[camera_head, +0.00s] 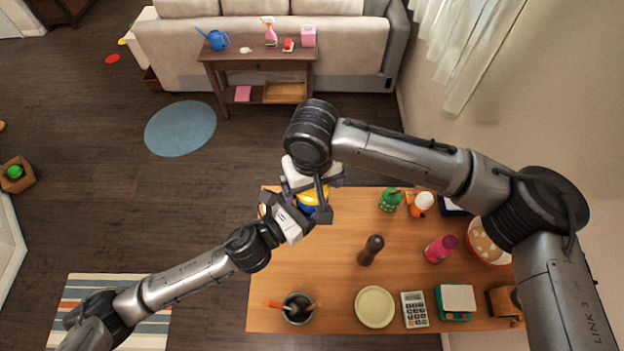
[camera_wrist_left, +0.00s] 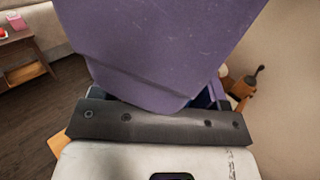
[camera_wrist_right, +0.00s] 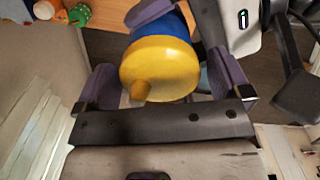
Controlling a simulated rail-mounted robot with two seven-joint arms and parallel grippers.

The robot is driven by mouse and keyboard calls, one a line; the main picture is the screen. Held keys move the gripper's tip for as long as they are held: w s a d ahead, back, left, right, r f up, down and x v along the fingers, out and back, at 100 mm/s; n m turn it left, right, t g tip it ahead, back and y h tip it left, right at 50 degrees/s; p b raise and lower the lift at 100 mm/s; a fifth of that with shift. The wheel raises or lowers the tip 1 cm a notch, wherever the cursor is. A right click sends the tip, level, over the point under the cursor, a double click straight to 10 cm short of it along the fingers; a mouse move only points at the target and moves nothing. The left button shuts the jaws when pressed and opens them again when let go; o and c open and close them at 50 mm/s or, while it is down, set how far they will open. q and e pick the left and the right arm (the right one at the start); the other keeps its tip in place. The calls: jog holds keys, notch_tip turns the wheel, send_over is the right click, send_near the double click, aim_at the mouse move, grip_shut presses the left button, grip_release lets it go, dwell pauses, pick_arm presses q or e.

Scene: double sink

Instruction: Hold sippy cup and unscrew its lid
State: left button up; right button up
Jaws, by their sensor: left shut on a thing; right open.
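The sippy cup has a blue body (camera_wrist_right: 178,24) and a yellow lid (camera_wrist_right: 158,66) with a short spout. In the head view the cup (camera_head: 313,197) is held above the table's far left corner, mostly hidden by both grippers. My left gripper (camera_head: 303,213) is shut on the blue body. In the left wrist view its purple finger covers most of the picture, with only a sliver of blue (camera_wrist_left: 205,99) behind it. My right gripper (camera_wrist_right: 163,84) is open, with its purple fingers on either side of the yellow lid. The lid sits on the body.
The table's middle left is clear.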

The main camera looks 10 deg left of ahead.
jog(key=shift+c, duration=0.3)
jog(key=c, duration=0.9)
jog(key=shift+n, duration=1)
jog(key=shift+r, duration=0.35)
jog(key=shift+r, duration=0.8)
jog(key=shift+r, duration=0.1)
